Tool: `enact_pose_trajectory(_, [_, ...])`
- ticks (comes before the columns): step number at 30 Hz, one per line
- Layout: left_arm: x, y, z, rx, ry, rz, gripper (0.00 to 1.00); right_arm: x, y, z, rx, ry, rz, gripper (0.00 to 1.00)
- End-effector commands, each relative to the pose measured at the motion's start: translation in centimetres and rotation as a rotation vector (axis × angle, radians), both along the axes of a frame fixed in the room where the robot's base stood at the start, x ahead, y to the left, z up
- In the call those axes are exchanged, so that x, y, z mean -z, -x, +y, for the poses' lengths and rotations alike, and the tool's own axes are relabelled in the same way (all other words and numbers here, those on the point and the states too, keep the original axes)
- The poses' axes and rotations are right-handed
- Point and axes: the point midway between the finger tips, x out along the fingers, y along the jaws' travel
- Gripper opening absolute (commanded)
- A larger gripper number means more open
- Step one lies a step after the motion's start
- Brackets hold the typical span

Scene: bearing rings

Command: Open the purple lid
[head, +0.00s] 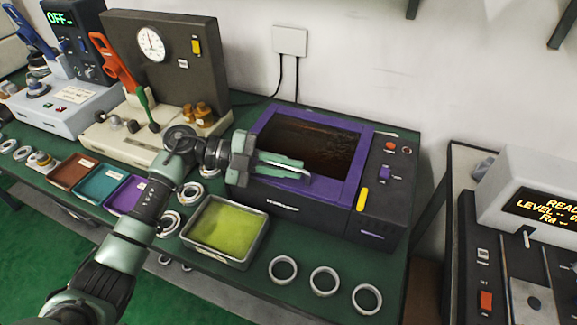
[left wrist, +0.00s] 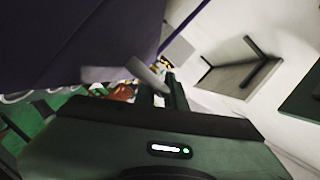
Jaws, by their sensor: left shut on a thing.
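The purple lid (head: 345,190) frames a dark window on top of a dark box-shaped machine (head: 290,207). In the head view it appears to lie down on the box. My left gripper (head: 280,166) is at the lid's front edge, shut on the lid's silver handle (head: 305,173). In the left wrist view the handle (left wrist: 147,75) runs between the fingers (left wrist: 168,92), and the lid's dark purple surface (left wrist: 90,45) fills the upper left. The fingers hide part of the handle and of the lid's front edge. My right gripper is not in view.
A tray with a yellow-green pad (head: 225,230) lies in front of the machine, with metal rings (head: 283,270) to its right. A gauge station (head: 150,80) stands at left. The wall (head: 350,60) is behind. Another device (head: 525,210) stands at right.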

Motion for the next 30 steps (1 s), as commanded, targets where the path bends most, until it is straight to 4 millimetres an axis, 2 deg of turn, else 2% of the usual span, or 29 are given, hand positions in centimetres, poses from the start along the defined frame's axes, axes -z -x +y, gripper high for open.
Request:
enact_pose_trajectory(15, [0.0, 0.0, 0.0, 0.0, -0.001, 0.001, 0.0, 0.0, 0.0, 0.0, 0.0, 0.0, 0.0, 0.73])
enact_pose_trajectory(19, [-0.6, -0.1, 0.0, 0.001, -0.005, 0.011, 0.0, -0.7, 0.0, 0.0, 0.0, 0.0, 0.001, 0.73])
enact_pose_trajectory(23, [-2.1, -0.3, 0.0, 0.0, -0.018, 0.046, 0.0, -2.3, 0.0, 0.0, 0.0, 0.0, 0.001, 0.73])
enact_pose_trajectory(30, [-6.5, -1.5, -0.3, -0.002, -0.065, 0.186, 0.0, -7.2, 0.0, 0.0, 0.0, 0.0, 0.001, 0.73])
